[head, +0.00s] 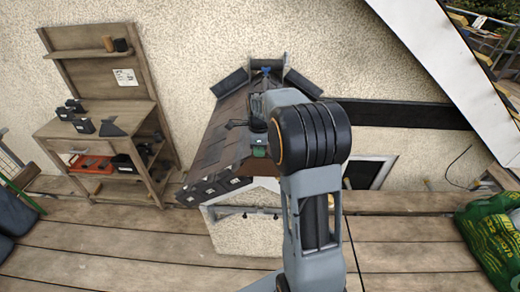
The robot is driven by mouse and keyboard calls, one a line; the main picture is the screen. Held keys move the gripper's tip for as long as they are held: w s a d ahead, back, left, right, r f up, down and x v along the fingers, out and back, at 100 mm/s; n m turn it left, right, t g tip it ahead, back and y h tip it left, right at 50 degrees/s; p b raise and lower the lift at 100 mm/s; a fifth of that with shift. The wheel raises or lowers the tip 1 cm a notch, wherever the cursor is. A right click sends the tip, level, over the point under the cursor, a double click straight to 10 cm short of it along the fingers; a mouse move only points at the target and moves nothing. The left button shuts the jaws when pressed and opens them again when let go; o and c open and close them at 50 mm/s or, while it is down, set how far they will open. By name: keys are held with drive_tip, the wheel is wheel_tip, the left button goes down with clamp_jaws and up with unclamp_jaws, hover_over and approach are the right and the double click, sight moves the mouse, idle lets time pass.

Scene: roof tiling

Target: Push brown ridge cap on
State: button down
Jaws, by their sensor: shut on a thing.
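The small roof (218,142) stands against the rendered wall, with rows of brown-grey tiles on its left slope. My gripper (258,127) is low over the ridge near its front end, largely hidden by my own arm. Its jaws are shut on a piece, of which a brown part (256,164) seems to show under the green part of the gripper. I take this for the brown ridge cap; its outline and its fit on the ridge are hidden. A small blue thing (266,71) shows at the ridge's wall end. The right slope is mostly hidden.
A wooden workbench (110,88) at the left holds several dark pieces, with an orange item (92,164) on its lower shelf. Green bags (492,236) lie at the right. A dark beam (405,114) runs along the wall. The front plank floor (120,240) is largely clear.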

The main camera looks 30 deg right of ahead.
drive_tip(key=c, duration=1.1)
unclamp_jaws()
drive_tip(key=shift+o, duration=0.2)
drive_tip(key=shift+r, duration=0.1)
drive_tip(key=shift+r+p, duration=1.3)
drive_tip(key=shift+r, duration=1.6)
